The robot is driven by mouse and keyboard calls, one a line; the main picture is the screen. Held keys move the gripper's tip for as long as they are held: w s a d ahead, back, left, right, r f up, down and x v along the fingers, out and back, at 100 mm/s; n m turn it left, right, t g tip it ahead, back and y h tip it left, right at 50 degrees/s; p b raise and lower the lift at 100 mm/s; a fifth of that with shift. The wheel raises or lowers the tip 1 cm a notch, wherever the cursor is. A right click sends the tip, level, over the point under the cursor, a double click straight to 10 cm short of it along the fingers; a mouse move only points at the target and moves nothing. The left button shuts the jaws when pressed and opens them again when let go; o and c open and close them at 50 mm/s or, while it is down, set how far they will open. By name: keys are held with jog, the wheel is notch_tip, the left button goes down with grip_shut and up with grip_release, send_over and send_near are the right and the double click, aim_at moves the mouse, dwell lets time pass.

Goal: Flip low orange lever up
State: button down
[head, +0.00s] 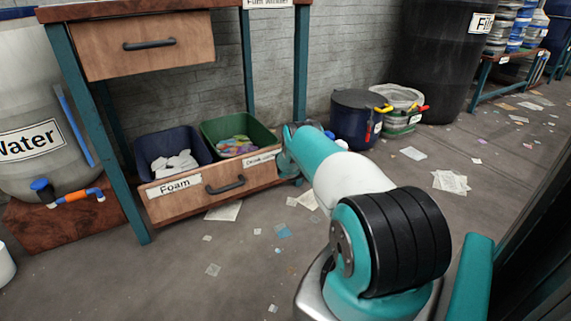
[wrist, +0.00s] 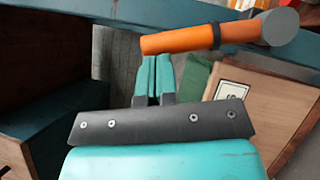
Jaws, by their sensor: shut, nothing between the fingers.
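The orange lever (wrist: 185,40) lies nearly level across the upper part of the wrist view, tilted slightly up to the right. It has a black band and a grey round end (wrist: 280,26) at its right. My gripper (wrist: 153,60) is shut and empty, its teal fingertips just below the lever's left end in that picture. I cannot tell whether they touch it. In the head view my arm reaches to the table's right leg, where my fingers and this lever are hidden.
An open drawer labelled Foam (head: 165,207) holds a blue bin (head: 148,145) and a green bin (head: 262,130) beside my arm. A teal table leg (head: 250,60) stands behind. A dark bucket (head: 350,125) stands right. Paper scraps litter the floor.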

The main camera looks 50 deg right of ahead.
jog(key=shift+s+d+r+m+g+y+p, duration=0.35)
jog(key=shift+d+r+m+g, duration=0.1)
jog(key=shift+d+m, duration=0.35)
jog(key=shift+s+d+r+m+g+y+p, duration=0.2)
jog(key=shift+d+r+m+g+y+p, duration=0.25)
jog(key=shift+m, duration=0.45)
jog(key=shift+d+r, duration=0.1)
jog(key=shift+d, duration=0.1)
